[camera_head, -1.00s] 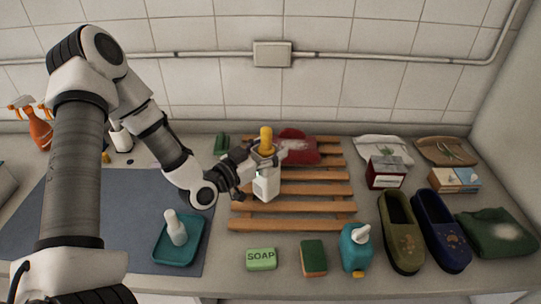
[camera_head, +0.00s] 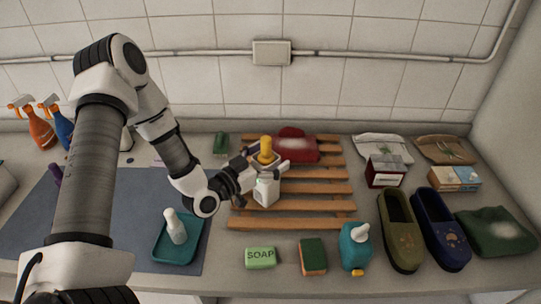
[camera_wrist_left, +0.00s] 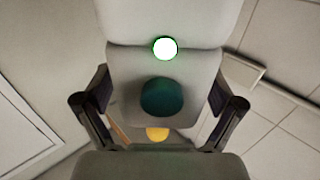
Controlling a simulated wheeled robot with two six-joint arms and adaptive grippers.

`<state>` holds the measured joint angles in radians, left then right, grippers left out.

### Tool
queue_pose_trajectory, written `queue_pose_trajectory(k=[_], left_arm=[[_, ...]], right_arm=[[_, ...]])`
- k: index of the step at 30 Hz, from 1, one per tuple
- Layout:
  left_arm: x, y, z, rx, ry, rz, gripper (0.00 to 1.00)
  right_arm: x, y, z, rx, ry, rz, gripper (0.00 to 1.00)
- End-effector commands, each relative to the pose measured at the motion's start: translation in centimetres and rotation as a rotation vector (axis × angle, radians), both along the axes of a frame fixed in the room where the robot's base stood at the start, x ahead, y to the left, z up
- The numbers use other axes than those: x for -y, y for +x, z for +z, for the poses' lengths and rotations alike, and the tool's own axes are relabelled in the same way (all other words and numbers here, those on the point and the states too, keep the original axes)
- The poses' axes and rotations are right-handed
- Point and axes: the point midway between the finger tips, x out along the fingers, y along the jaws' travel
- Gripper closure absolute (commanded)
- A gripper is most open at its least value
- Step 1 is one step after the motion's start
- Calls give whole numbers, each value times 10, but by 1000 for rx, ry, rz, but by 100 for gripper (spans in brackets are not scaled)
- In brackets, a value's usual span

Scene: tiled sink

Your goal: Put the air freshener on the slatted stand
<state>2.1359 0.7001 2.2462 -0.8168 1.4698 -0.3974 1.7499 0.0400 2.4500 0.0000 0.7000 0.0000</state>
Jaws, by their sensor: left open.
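The white air freshener (camera_head: 266,191) appears to stand upright on the slats of the wooden stand (camera_head: 308,211), left of its middle. In the left wrist view its pale body (camera_wrist_left: 163,62) shows a green light and a dark round spot. My left gripper (camera_head: 262,177) is open, with its fingers on either side of it. I cannot tell whether they touch it. A yellow piece (camera_head: 265,150) shows just behind. Whether it belongs to the air freshener is unclear. My right gripper is out of view.
Soap (camera_head: 261,258), a sponge (camera_head: 313,256) and a teal bottle (camera_head: 355,247) line the front. Slippers (camera_head: 400,232) stand to the right. A teal tray (camera_head: 170,252) holds a white bottle (camera_head: 174,227). The front-right slats are clear.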

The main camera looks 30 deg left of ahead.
Motion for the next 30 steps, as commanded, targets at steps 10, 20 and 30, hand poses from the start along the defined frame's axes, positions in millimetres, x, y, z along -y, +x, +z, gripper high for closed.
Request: queue_pose_trajectory(k=[10, 20, 30], left_arm=[[-9, -27, 1, 1, -8, 6, 7], [-24, -83, 6, -2, -7, 7, 7], [-30, -116, 2, 0, -1, 1, 7]], right_arm=[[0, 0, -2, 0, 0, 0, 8], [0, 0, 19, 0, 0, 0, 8], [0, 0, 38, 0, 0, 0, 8]])
